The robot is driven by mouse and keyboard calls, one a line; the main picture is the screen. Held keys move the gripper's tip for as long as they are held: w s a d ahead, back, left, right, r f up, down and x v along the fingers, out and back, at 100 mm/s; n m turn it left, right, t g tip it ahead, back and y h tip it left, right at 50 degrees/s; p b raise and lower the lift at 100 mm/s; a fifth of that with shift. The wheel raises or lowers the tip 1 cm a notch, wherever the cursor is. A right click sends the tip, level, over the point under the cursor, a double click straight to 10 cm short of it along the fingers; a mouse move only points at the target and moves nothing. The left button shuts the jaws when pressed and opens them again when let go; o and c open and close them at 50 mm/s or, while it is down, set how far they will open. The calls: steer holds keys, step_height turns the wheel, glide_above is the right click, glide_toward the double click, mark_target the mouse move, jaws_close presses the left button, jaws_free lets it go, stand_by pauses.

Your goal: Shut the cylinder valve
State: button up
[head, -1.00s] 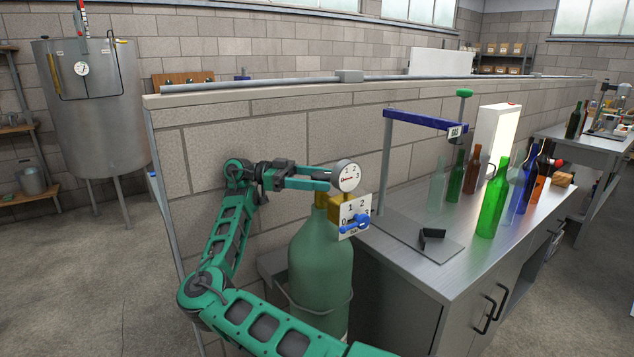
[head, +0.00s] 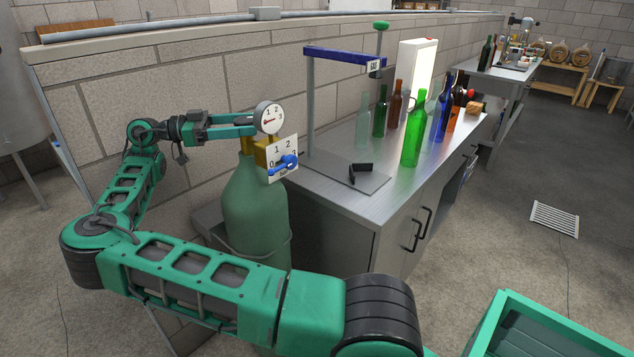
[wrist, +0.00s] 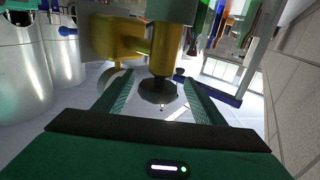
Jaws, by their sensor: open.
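The green gas cylinder (head: 255,205) stands upright between the block wall and the steel bench. On its top are a brass valve body (head: 262,153), a round gauge (head: 268,118) and a numbered plate (head: 279,158) with a blue knob (head: 284,163). My gripper (head: 250,126) reaches in from the left at valve height. In the wrist view the brass body (wrist: 130,43) is ahead, with a dark round handwheel (wrist: 157,89) between my open fingers (wrist: 156,98). Gaps show on both sides of the wheel; I cannot tell any contact.
The bench (head: 335,205) to the right carries a blue-armed stand (head: 311,110), several bottles including a bright green one (head: 413,130), and a lit white panel (head: 415,65). The block wall (head: 180,105) is close behind my arm.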

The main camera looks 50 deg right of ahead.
steer(key=shift+s+n+t+h, duration=0.15)
steer(key=shift+n+t+h, duration=1.25)
steer(key=shift+t, duration=0.8)
steer(key=shift+n+t, duration=0.6)
